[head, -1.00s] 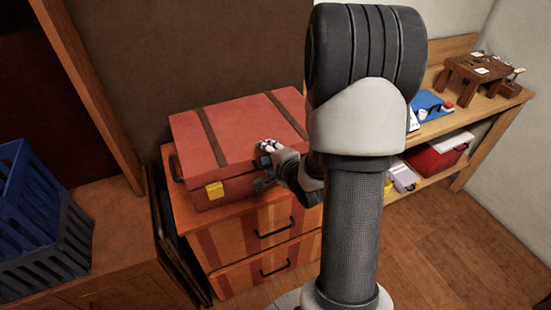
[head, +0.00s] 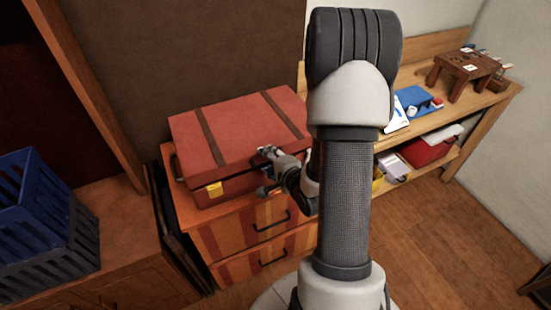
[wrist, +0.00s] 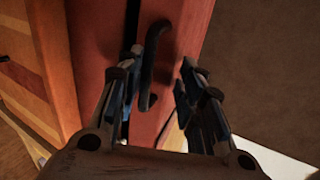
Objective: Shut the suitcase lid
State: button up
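The red suitcase (head: 235,140), with two brown straps across its lid and a yellow latch (head: 214,188), lies on the striped drawer chest. Its lid is down over the base. In the wrist view a dark seam runs along the suitcase side (wrist: 98,45), next to a dark curved handle (wrist: 152,65); I cannot tell whether the lid is fully closed. My gripper (head: 264,170) is at the suitcase's front, near its right part. In the wrist view my gripper (wrist: 160,80) is open, its fingers apart with the handle between them in the picture; contact is unclear.
The chest (head: 245,238) has black drawer handles. A blue crate (head: 40,220) stands on a wooden cabinet at left. A wooden bench (head: 440,115) with small items stands at right. Floor (head: 440,240) at lower right is clear.

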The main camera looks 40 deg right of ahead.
jog(key=shift+p+v, duration=0.95)
jog(key=shift+p, duration=1.95)
jog(key=shift+p+v, duration=1.2)
jog(key=shift+p, duration=0.1)
jog(key=w+a+r+n+g+b, duration=0.1)
jog(key=a+r+n+g+b, duration=0.35)
jog(key=r+n, duration=0.85)
jog(key=s+a+r+n+g+y, duration=0.1)
jog(key=s+a+r+n, duration=0.3)
jog(key=s+a, duration=0.4)
jog(key=s+a+r+n+g+y, duration=0.1)
jog(key=s+a+r+n, duration=0.3)
jog(key=s+a, duration=0.4)
jog(key=shift+s+r+g, duration=0.55)
jog(key=shift+s+g, duration=0.3)
jog(key=shift+s, duration=0.1)
jog(key=shift+a, duration=0.2)
jog(key=shift+c, duration=0.5)
